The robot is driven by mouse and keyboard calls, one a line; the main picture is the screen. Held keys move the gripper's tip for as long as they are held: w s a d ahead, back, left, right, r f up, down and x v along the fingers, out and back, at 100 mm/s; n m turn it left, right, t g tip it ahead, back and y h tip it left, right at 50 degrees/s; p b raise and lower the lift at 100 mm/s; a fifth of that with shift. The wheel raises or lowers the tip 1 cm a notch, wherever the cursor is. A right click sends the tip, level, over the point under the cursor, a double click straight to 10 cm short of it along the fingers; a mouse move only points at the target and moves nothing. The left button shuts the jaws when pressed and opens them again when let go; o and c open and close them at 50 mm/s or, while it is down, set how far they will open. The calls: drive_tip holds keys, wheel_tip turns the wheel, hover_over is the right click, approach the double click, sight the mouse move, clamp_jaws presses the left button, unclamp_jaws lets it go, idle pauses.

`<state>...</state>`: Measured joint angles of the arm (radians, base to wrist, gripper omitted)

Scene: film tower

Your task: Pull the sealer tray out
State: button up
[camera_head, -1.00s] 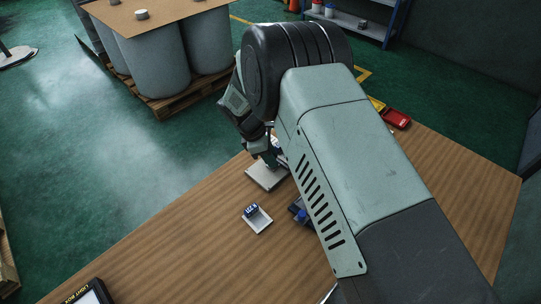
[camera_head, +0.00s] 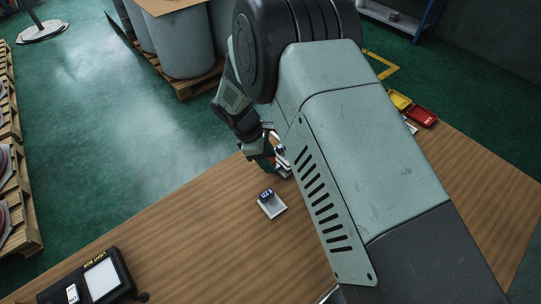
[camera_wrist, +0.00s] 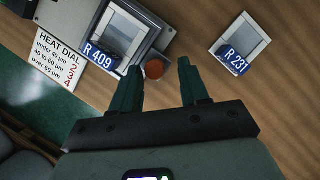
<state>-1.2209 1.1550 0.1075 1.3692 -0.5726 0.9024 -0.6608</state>
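In the wrist view, a grey machine, probably the sealer, stands at the top left with a framed pale panel (camera_wrist: 122,34) and a blue "R 409" tag (camera_wrist: 100,56). A round orange-brown knob (camera_wrist: 155,69) sits at its near corner. My gripper (camera_wrist: 158,75) is open, with its dark green fingers apart and the knob between and just beyond the fingertips. I cannot tell whether either finger touches it. In the head view my gripper (camera_head: 268,160) is low over the table's far edge, and my arm hides much of the machine.
A small white tray (camera_wrist: 254,31) with a blue "R 231" tag (camera_wrist: 234,61) lies to the right on the wooden table (camera_head: 190,225). A heat dial card (camera_wrist: 58,60) is beside the machine. A light box (camera_head: 103,278) and red bin (camera_head: 421,116) are farther off.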

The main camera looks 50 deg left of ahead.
drive_tip(key=shift+w, duration=0.15)
drive_tip(key=shift+r, duration=0.15)
drive_tip(key=v, duration=1)
drive_tip(key=shift+r, duration=0.25)
drive_tip(key=shift+a, duration=0.1)
